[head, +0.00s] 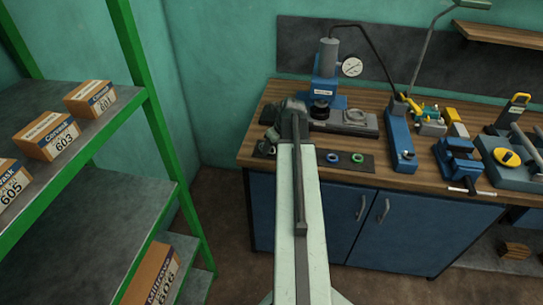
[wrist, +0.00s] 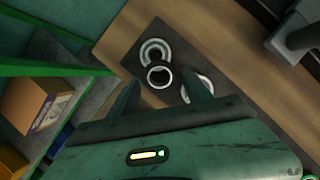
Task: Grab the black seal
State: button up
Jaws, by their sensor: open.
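In the wrist view, a small dark ring (wrist: 160,76) with a bright inner rim, which looks like the black seal, lies on a dark mat (wrist: 133,58). It touches or sits very close to a pale grey ring (wrist: 155,48). Another pale ring (wrist: 206,82) is partly hidden by my right finger. My gripper (wrist: 162,92) is open and empty, its fingers either side of the dark ring in the picture; the height gap cannot be told. In the head view my gripper (head: 277,133) is over the mat's left end (head: 320,168), and my arm hides much of it.
Blue (head: 332,157) and green (head: 357,158) rings lie on the mat's right. A blue press (head: 325,88) stands behind it on the wooden bench (head: 375,100). A blue vise (head: 458,165) and tools are farther right. A green-framed shelf (head: 95,135) with boxes stands left.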

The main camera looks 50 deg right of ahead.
jog(key=shift+b+x, duration=0.4)
jog(key=shift+x, duration=0.7)
jog(key=shift+s+r, duration=0.1)
jog(key=shift+r, duration=0.05)
jog(key=c, duration=1.2)
jog(key=shift+c, duration=0.2)
jog(key=shift+r, duration=0.1)
